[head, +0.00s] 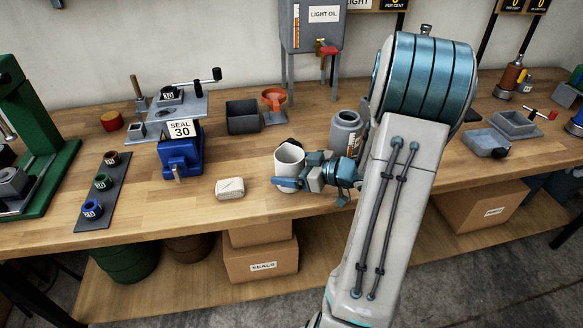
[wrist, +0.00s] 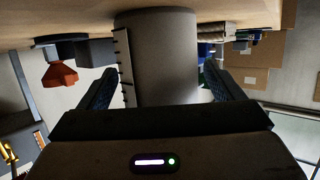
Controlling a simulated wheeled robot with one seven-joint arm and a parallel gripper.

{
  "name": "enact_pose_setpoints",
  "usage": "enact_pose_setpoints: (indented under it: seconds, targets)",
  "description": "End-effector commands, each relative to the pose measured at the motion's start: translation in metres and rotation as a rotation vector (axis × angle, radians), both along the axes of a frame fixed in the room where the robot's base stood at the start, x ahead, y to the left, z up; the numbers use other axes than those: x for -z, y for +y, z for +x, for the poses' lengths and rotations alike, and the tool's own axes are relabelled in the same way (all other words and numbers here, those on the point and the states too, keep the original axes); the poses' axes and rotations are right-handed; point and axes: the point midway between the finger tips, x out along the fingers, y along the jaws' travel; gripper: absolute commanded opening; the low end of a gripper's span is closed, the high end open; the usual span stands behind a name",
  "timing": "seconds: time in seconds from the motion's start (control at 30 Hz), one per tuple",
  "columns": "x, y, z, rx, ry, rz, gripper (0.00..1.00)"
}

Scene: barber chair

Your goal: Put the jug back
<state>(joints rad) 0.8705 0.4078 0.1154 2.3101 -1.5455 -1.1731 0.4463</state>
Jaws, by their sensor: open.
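The jug (head: 290,157), a pale grey-white cylinder with an open top, stands upright on the wooden workbench (head: 235,208) near its front edge. My gripper (head: 296,178) reaches it from the right, low on its side. In the wrist view the jug (wrist: 168,55) stands between the two blue fingers of my gripper (wrist: 158,78), with a strip of dark marks along its left side. The fingers are apart, and there is a visible gap on at least the left side. My arm hides part of the bench to the right.
A grey can (head: 346,134) stands just behind my gripper. A light oil tank (head: 311,25) with a red-handled tap stands behind.

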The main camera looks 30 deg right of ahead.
Motion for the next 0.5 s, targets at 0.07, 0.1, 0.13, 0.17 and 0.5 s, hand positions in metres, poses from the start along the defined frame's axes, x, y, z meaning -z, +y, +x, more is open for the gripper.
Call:
enact_pose_setpoints:
  seconds: [0.07,0.1,0.13,0.17,0.5]
  targets:
    - [-0.002,0.000,0.000,0.000,-0.001,-0.001,0.87]
    - [-0.005,0.000,0.000,0.000,-0.001,-0.002,0.87]
    - [-0.006,-0.001,-0.001,0.001,-0.001,-0.002,0.87]
    - [-0.006,-0.004,-0.003,0.003,-0.002,-0.003,0.87]
    - [-0.027,-0.042,-0.057,0.005,-0.002,-0.002,0.87]
